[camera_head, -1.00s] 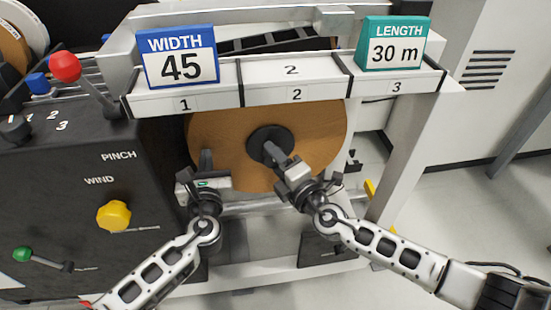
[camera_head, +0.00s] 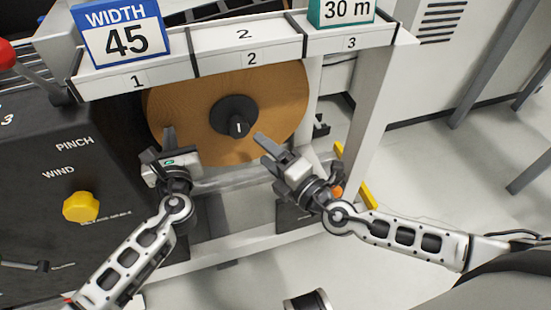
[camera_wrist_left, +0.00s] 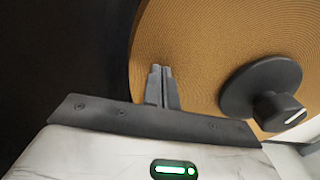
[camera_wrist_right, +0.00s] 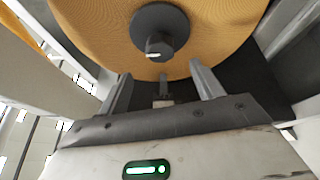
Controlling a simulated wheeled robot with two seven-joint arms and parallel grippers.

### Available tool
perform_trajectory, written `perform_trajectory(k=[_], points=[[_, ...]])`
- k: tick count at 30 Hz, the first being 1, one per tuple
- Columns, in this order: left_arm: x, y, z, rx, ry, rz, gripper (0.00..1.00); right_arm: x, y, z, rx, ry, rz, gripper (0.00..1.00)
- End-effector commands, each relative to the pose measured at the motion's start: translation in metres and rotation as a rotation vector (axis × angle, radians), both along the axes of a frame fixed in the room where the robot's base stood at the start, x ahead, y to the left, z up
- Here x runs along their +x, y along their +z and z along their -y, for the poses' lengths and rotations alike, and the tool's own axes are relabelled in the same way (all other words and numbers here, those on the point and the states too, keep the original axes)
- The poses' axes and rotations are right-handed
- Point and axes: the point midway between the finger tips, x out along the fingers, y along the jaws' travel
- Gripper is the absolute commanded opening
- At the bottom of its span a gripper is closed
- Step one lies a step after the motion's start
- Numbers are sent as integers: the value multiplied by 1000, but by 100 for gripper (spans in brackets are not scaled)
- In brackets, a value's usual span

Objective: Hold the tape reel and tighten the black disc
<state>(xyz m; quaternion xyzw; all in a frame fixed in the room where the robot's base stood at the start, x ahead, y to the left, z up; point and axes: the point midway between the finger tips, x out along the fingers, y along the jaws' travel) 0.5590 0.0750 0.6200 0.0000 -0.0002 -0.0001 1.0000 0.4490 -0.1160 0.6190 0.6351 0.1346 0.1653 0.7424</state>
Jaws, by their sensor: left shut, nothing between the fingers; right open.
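The tape reel (camera_head: 270,97) is a large brown disc, upright under the shelf. The black disc (camera_head: 228,109) with its knob sits at the reel's centre; it also shows in the left wrist view (camera_wrist_left: 245,92) and the right wrist view (camera_wrist_right: 152,18). My left gripper (camera_head: 168,138) is in front of the reel's lower left. Its fingers are together and empty, left of the black disc in the left wrist view. My right gripper (camera_head: 264,150) is at the reel's lower right, below the disc and apart from the knob. Its fingers are spread with nothing between them.
A shelf with numbered bays (camera_head: 250,58) runs above the reel, carrying a blue WIDTH 45 sign (camera_head: 120,37) and a green 30 m sign (camera_head: 345,10). A black control panel (camera_head: 50,175) with a yellow knob (camera_head: 80,207) stands left. Open floor lies right.

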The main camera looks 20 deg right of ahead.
Motion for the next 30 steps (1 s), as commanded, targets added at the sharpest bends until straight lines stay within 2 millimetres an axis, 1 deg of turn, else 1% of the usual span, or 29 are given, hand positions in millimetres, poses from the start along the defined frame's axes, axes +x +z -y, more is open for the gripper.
perform_trajectory(k=[1, 6, 18, 20, 30], points=[[2, 3, -1, -1, 3, 5, 0, -8, -1, 4, -2, 0, -1, 66], [2, 3, -1, -1, 3, 5, 0, -21, 0, 9, 1, 0, 0, 66], [1, 3, -1, -1, 3, 5, 0, -23, 1, 10, 1, 0, 2, 66], [-2, 3, -1, -1, 3, 4, 0, -23, 3, 10, 1, 0, 2, 66], [-30, 2, -1, 1, 1, 1, 0, -23, 15, 10, 1, 0, 2, 66]])
